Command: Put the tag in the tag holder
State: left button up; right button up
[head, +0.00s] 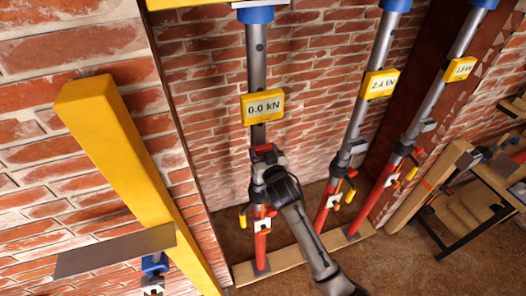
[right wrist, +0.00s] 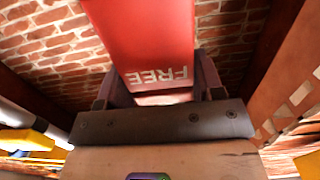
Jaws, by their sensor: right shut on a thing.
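A red tag (right wrist: 150,35) with the upside-down word FREE fills the top middle of the right wrist view. My right gripper (right wrist: 158,92) is shut on it, one dark finger on each side. In the head view my right gripper (head: 267,160) is in front of the middle prop (head: 257,70), below its yellow 0.0 kN display (head: 262,107). A bit of red shows at its fingertips. Small white pieces hang low on the props, one on the middle prop (head: 262,223); I cannot tell whether any is the tag holder. My left gripper is not in view.
Two more props with displays, one reading 2.4 kN (head: 380,84), stand to the right. A yellow beam (head: 125,160) and a grey plate (head: 115,251) are at the left. Brick walls enclose the recess. A workbench (head: 490,185) is at the far right.

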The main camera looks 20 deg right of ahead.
dwell(0.5)
jog(key=shift+f, duration=0.2)
jog(key=shift+f+b, duration=0.3)
jog(key=shift+f, duration=0.1)
jog(key=shift+f, duration=0.15)
jog(key=shift+f+b, duration=0.3)
jog(key=shift+f, duration=0.05)
dwell(0.3)
jog(key=shift+f, duration=0.35)
